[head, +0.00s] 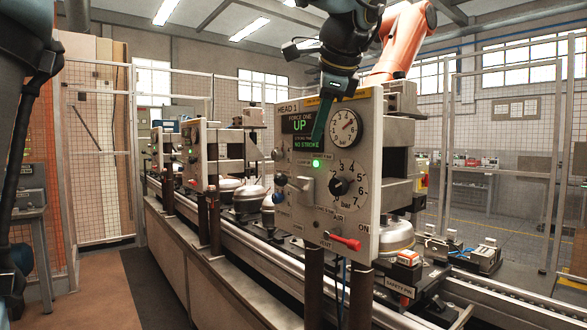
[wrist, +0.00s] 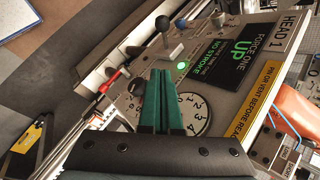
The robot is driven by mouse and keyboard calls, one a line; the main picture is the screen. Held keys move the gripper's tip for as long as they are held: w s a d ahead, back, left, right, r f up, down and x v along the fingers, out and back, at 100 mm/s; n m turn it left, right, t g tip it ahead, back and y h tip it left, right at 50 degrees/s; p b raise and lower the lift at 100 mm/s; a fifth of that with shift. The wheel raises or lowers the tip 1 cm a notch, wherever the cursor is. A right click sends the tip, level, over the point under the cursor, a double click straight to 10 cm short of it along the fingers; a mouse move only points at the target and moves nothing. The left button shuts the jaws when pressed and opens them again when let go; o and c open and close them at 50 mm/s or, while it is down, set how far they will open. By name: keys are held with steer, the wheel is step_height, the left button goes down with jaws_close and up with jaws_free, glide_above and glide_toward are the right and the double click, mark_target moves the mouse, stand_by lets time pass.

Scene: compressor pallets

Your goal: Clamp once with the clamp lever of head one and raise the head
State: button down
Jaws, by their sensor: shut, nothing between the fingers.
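The head one panel (head: 376,130) stands in the middle of the head view. Its display (head: 302,124) reads FORCE ONE, UP and NO STROKE. Below a lit green lamp (head: 316,163), the clamp lever (head: 282,180) sticks out from a pale plate (head: 307,190) and ends in a dark ball. The wrist view shows the lever's black ball (wrist: 163,24) beyond my fingertips, apart from them. My gripper (head: 318,142) is shut and empty, with green fingers in front of the panel beside the display. It also shows in the wrist view (wrist: 162,75), over the panel face.
A pressure gauge (head: 345,129), a bar dial (head: 346,185) and a red air handle (head: 345,242) share the panel. A silver compressor (head: 397,236) sits under the head on the conveyor line. A similar head (head: 194,158) stands further back.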

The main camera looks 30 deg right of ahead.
steer(key=p, duration=0.1)
glide_toward(290, 185)
steer(key=d+f, duration=0.1)
steer(key=d, duration=0.1)
steer(key=shift+w+a+f+p, duration=0.55)
steer(key=shift+w+a+f, duration=0.45)
steer(key=shift+w+f, duration=0.25)
steer(key=shift+f+b, duration=0.1)
steer(key=shift+b, duration=0.2)
